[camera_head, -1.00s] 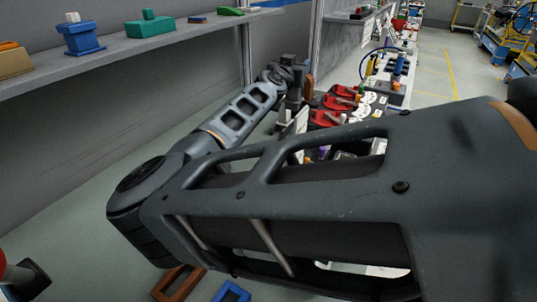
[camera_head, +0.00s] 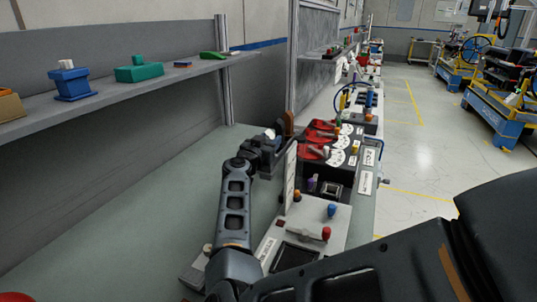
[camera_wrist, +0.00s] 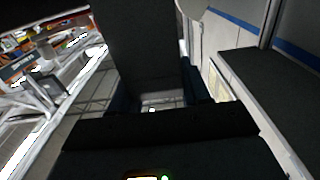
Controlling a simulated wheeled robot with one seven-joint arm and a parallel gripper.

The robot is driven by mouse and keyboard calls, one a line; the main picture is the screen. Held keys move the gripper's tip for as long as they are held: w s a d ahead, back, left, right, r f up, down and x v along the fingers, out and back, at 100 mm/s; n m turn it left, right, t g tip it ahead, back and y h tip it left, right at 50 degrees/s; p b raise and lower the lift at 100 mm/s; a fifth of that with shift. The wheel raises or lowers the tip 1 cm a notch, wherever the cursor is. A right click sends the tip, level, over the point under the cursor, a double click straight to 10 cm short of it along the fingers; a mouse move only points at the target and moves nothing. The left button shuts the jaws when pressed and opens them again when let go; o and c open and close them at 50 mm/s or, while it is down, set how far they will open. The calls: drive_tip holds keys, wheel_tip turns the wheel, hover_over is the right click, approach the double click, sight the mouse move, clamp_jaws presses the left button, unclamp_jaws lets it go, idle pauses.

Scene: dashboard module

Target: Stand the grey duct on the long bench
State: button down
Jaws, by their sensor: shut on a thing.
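My gripper (camera_head: 268,152) is at the far end of my arm, above the bench in the middle of the head view. It is shut on a dark upright block, which I take to be the grey duct (camera_wrist: 140,50); this block fills the upper middle of the wrist view. In the head view the duct is hard to tell apart from the dark gripper. The long bench (camera_head: 130,205) has a grey-green top and runs away from me along the wall. I cannot tell whether the duct touches anything.
A shelf (camera_head: 105,88) at the left carries a blue block (camera_head: 71,84), a green block (camera_head: 139,72) and other pieces. A control panel (camera_head: 305,232) with knobs and red levers (camera_head: 318,142) lies right of my gripper. The bench top left of my arm is largely clear.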

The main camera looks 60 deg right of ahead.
drive_tip(key=shift+f+b, duration=0.35)
drive_tip(key=shift+f, duration=1.6)
drive_tip(key=c, duration=0.5)
unclamp_jaws()
drive_tip(key=shift+r, duration=0.1)
drive_tip(key=shift+a+r, duration=0.1)
drive_tip(key=shift+s+a, duration=0.2)
drive_tip(key=shift+a, duration=1.6)
drive_tip(key=shift+s+a, duration=0.15)
drive_tip(key=shift+a, duration=1.65)
